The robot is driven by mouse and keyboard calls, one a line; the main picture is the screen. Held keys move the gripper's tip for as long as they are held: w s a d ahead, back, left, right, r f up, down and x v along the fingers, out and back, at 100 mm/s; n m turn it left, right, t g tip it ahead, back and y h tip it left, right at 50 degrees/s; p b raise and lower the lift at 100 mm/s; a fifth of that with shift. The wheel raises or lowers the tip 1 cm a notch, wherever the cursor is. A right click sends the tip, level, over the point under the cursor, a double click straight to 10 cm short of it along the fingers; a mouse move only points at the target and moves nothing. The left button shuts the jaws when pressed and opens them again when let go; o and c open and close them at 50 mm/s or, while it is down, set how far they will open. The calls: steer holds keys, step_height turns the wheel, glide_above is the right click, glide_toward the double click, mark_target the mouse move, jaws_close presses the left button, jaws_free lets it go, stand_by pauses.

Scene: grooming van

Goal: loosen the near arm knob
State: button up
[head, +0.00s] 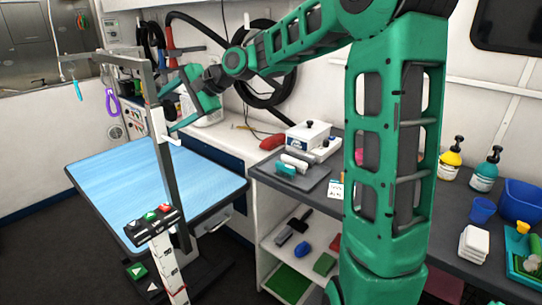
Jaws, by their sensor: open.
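The grooming arm (171,198) is a grey post at the near edge of the blue-topped table (100,170), with a crossbar reaching left at its top. A pale clamp piece with a short white handle, seemingly the near arm knob (172,141), sits on the post's right side. My gripper (166,108) is open, with its green fingers pointing left toward the upper post, just above the knob. It looks empty. I cannot tell whether a finger touches the post, and the far finger is partly hidden.
A button panel (153,218) stands before the table. The right counter (395,165) holds bottles, a blue cup, white cloths and a tray (291,178). My forearm passes over the counter.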

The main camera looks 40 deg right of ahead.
steer(key=shift+w+r+g+h, duration=0.1)
steer(key=shift+g+h, duration=0.3)
steer(key=shift+g, duration=0.3)
steer(key=v, duration=1.1)
steer(key=s+d+f+n+g+h, duration=0.1)
steer(key=s+d+f+h, duration=0.2)
steer(key=s+d+f, duration=0.3)
steer(key=s+d+f+n+g+h, duration=0.2)
steer(key=s+d+f, duration=0.3)
steer(key=s+f, duration=0.4)
steer(key=s+h, duration=0.1)
steer(key=s, duration=0.3)
steer(key=shift+s+d+f, duration=0.2)
steer(key=shift+s+d, duration=0.05)
steer(key=shift+d, duration=0.15)
